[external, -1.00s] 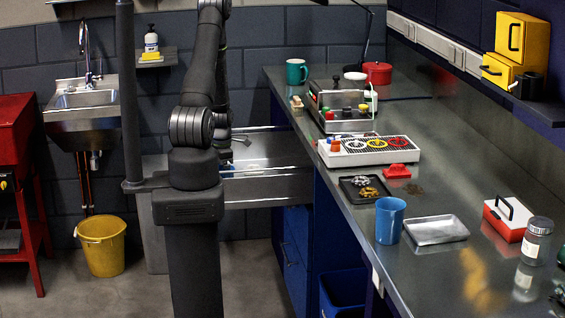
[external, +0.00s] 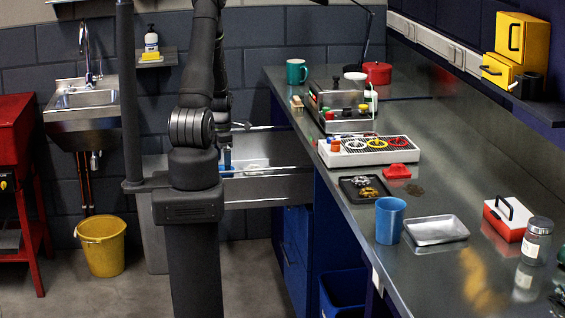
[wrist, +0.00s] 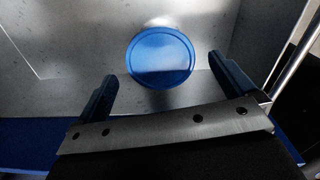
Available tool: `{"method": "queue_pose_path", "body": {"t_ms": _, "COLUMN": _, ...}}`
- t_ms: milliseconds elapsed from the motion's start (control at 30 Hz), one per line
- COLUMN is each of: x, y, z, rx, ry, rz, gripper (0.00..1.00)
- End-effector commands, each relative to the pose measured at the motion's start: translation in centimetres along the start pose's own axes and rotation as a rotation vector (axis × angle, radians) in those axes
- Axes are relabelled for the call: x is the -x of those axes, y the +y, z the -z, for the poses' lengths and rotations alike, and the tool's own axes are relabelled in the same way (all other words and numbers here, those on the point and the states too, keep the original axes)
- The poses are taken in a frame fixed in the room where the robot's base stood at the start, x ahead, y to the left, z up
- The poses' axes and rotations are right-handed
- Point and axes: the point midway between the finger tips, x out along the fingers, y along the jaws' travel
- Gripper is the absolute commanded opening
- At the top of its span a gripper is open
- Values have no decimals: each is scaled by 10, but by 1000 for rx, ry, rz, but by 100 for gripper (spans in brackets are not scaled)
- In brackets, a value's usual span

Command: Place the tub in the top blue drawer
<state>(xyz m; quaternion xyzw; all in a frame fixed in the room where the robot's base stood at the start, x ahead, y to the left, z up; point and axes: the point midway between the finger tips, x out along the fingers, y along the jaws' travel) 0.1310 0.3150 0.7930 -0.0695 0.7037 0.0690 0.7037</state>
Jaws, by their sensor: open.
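The tub shows in the wrist view as a round blue disc (wrist: 160,57) with a raised rim, seen from above. It is inside the open grey metal drawer (wrist: 60,45), close to one wall. My gripper (wrist: 162,72) is open, with one dark blue finger on each side below the tub; neither visibly touches it. In the external view, the pulled-out drawer (external: 270,188) extends from the blue cabinet (external: 297,222). My gripper there is partly hidden behind my arm, and a small blue patch shows beside it; I cannot tell whether that is tub or finger.
The workbench (external: 455,185) at the right holds a blue cup (external: 390,220), a metal tray (external: 436,230) and a white organiser (external: 367,150). A yellow bucket (external: 102,246) stands on the floor at the left. The visible drawer floor around the tub is clear.

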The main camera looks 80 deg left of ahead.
Motion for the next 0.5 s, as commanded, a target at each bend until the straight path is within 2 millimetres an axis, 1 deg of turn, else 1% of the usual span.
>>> {"method": "queue_pose_path", "body": {"t_ms": 100, "x": 18, "y": 1, "z": 0, "rx": 0, "ry": -2, "rz": -4, "gripper": 100}}
{"method": "queue_pose_path", "body": {"t_ms": 300, "x": 43, "y": 1, "z": 0, "rx": 0, "ry": -2, "rz": -4, "gripper": 100}}
{"method": "queue_pose_path", "body": {"t_ms": 500, "x": 59, "y": 0, "z": 0, "rx": 0, "ry": -1, "rz": -1, "gripper": 100}}
